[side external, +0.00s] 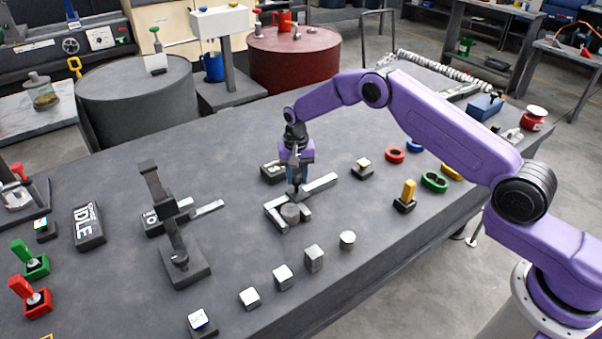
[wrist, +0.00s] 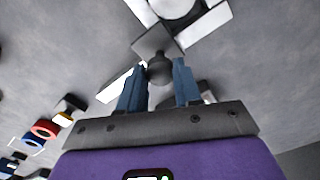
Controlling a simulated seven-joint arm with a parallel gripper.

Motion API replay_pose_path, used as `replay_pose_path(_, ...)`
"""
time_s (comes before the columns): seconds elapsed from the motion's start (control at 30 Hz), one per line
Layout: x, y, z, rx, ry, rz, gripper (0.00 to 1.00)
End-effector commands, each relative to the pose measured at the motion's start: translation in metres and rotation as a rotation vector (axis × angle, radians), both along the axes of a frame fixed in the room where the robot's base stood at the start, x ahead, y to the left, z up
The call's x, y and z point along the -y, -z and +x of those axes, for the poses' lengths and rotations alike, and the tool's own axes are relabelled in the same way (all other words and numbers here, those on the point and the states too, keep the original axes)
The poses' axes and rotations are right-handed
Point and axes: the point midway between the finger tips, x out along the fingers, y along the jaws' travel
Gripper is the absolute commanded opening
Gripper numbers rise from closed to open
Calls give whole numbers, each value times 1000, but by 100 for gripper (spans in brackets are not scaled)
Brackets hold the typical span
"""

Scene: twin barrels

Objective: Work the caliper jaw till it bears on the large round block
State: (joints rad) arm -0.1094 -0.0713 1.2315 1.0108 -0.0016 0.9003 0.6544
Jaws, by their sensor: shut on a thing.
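The caliper (side external: 320,184) lies on the dark bench, a pale bar with angled jaws. The large round block (side external: 290,213), a short grey cylinder, stands between the jaws; it also shows at the top of the wrist view (wrist: 174,8). A dark sliding jaw piece (wrist: 157,42) with a round knob (wrist: 160,70) sits beside the block. My gripper (side external: 297,190) points down over the caliper, and its blue fingers (wrist: 160,78) are shut on the knob from both sides. I cannot tell whether the moving jaw touches the block.
A row of small grey blocks (side external: 314,258) stands in front of the caliper. A tall dark stand (side external: 170,215) is to the left. A yellow-handled piece (side external: 405,196) and coloured rings (side external: 434,182) are to the right. The bench's front right is bare.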

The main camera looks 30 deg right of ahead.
Motion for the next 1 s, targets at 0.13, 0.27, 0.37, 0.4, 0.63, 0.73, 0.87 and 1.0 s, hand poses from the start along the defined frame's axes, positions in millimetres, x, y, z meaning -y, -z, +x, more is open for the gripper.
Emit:
replay_pose_path(0.13, -4, -1, 0, 2, -2, 4, 50)
replay_pose_path(0.27, -3, -1, 0, 2, -2, 4, 59)
replay_pose_path(0.37, -2, 0, 0, 1, -1, 3, 59)
replay_pose_path(0.4, -2, 0, 0, 1, -1, 3, 59)
replay_pose_path(0.63, -1, -14, 1, 3, 0, 2, 59)
replay_pose_path(0.73, -1, -31, 1, 6, 0, 3, 59)
replay_pose_path(0.87, -1, -58, 1, 6, 0, 3, 59)
replay_pose_path(1.0, -2, -88, 1, 6, -1, 3, 59)
